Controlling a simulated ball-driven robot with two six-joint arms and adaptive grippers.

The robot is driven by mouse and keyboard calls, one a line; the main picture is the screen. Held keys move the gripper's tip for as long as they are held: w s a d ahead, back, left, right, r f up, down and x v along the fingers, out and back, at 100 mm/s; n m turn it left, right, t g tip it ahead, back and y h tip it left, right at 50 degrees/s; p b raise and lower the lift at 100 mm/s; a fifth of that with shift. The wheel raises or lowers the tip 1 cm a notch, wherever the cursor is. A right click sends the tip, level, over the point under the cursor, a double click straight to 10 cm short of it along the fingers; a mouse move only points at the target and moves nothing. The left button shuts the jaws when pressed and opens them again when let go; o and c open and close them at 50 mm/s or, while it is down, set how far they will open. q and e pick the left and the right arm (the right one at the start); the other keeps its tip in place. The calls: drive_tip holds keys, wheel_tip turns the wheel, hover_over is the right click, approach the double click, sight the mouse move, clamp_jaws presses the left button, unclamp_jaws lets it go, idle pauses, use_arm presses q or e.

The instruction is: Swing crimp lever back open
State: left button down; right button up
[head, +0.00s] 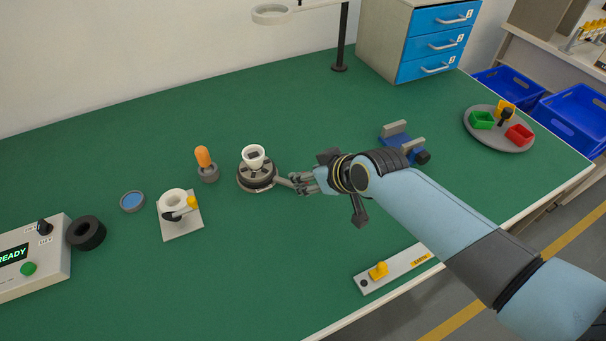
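The crimp fixture is a dark round base (243,183) on the green bench, with a white cup-shaped part (254,158) upright in its middle. A short grey crimp lever (282,181) sticks out from the base to the right. My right gripper (296,183) is at the outer end of this lever, with its fingers beside or around it. The fingers and the lever end overlap in the picture, so I cannot tell whether they grip it. My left gripper is not in view.
Left of the fixture stand an orange-topped piece (203,157), a white stand with a ring (173,199), a blue-topped disc (132,201) and a black ring (87,233). A blue clamp-like fixture (389,143) sits behind my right forearm. The front bench is mostly clear.

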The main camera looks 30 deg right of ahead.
drive_tip(key=x, duration=0.3)
drive_tip(key=shift+w+f, duration=0.1)
drive_tip(key=shift+c, duration=0.2)
drive_tip(key=c, duration=0.5)
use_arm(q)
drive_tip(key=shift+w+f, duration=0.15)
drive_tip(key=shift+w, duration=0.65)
use_arm(e)
clamp_jaws()
